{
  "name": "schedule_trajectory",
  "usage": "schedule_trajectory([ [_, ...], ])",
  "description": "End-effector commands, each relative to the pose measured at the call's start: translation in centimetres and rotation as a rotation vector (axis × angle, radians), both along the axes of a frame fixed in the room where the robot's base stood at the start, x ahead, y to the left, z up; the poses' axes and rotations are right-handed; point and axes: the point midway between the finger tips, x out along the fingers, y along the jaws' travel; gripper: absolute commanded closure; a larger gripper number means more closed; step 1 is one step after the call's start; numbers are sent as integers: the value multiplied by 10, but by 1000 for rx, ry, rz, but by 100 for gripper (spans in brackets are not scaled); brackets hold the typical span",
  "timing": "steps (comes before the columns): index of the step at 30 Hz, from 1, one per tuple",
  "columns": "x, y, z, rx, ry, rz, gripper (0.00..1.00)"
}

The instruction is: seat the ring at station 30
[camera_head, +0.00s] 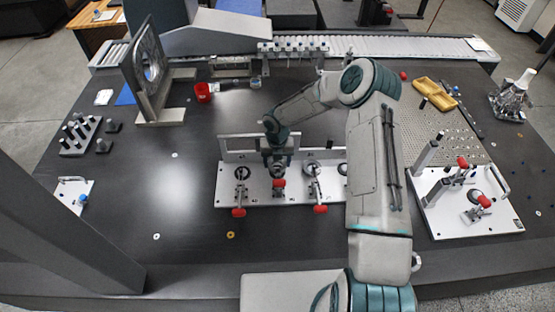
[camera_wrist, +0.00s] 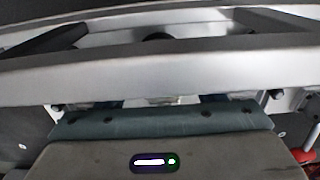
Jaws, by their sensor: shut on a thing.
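My gripper (camera_head: 278,170) is over the white fixture plate (camera_head: 262,198), close above its left half. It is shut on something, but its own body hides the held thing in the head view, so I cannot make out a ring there. In the wrist view the gripper body fills the bottom and the fingertips are hidden behind a grey metal bar. The plate carries a dark round seat (camera_head: 242,173) at its left and another round seat (camera_head: 312,169) right of my gripper. Red-knobbed clamps (camera_head: 239,212) stand along it. No station number is readable.
A grey upright frame (camera_head: 236,142) runs along the plate's back edge; a grey bar (camera_wrist: 160,78) crosses close in the wrist view. A second clamp fixture (camera_head: 450,222) stands at right. A brass washer (camera_head: 231,235) lies in front. The table front left is mostly clear.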

Motion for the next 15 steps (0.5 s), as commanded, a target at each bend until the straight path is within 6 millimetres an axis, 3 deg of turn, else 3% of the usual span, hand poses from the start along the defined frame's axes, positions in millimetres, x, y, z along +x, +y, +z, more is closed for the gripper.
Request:
schedule_trajectory([
  [7, 0, 0, -19, 0, -1, 1, 74],
  [15, 0, 0, -15, 0, -1, 1, 74],
])
